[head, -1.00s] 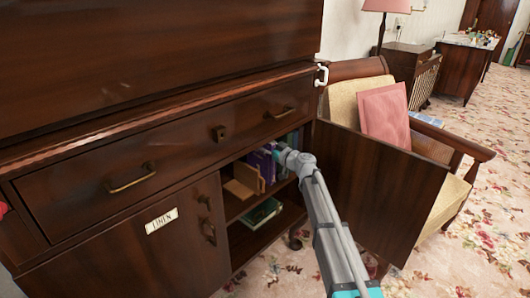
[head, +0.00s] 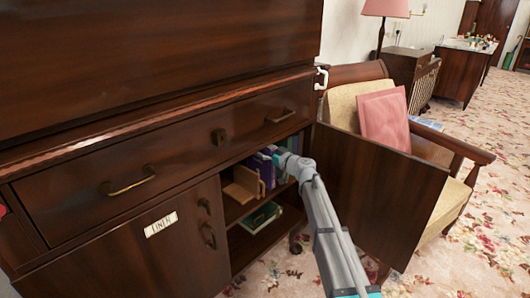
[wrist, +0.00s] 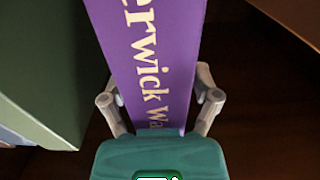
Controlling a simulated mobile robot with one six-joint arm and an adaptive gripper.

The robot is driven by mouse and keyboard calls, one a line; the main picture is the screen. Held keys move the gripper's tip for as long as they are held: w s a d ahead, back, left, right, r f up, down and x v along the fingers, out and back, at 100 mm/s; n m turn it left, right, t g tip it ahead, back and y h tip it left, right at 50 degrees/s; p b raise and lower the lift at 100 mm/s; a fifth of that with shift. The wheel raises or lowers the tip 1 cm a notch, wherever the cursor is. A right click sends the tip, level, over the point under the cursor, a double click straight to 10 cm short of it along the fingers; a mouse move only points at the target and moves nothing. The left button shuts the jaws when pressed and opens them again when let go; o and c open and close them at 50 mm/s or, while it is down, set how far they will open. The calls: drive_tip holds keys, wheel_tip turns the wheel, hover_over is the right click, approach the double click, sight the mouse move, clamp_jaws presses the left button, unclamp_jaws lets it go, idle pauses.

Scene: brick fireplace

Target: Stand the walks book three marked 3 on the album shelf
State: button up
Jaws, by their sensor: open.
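A purple book (wrist: 152,45) with pale spine lettering, partly reading "erwick Wa", runs between the fingers of my gripper (wrist: 158,98) in the wrist view. The fingers are open, one on each side of the spine; I cannot tell whether they touch it. No number 3 shows on the visible part. In the head view my gripper (head: 285,163) reaches into the open cabinet, beside purple books (head: 262,166) on the upper shelf (head: 236,211). A green book (head: 262,217) lies flat on the lower shelf. No label shows which is the album shelf.
A wooden bookend (head: 243,184) stands left of the purple books. A dark green block-like thing (wrist: 35,80) is close left of my gripper. The open cabinet door (head: 375,195) stands right of my arm, before an armchair (head: 350,105). The left door (head: 140,250) is labelled LINEN and shut.

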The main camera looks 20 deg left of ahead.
drive_tip(key=shift+r, duration=0.1)
drive_tip(key=v, duration=1.2)
drive_tip(key=shift+s, duration=0.1)
idle(0.8)
drive_tip(key=s+d+f+m+g+h, duration=0.2)
drive_tip(key=s+d+f+m+h, duration=0.2)
drive_tip(key=s+d, duration=0.4)
drive_tip(key=s+d+f+m+g+h, duration=0.2)
drive_tip(key=s+d+f+m+h, duration=0.3)
drive_tip(key=d, duration=1.3)
drive_tip(key=s+d+f+m+g+h, duration=0.2)
drive_tip(key=s+d+f+m+h, duration=0.2)
drive_tip(key=s+d, duration=0.9)
wheel_tip(320, 180, down, 6)
drive_tip(key=h, duration=0.3)
drive_tip(key=shift+d+m+g+h, duration=0.3)
drive_tip(key=shift+d+g, duration=0.1)
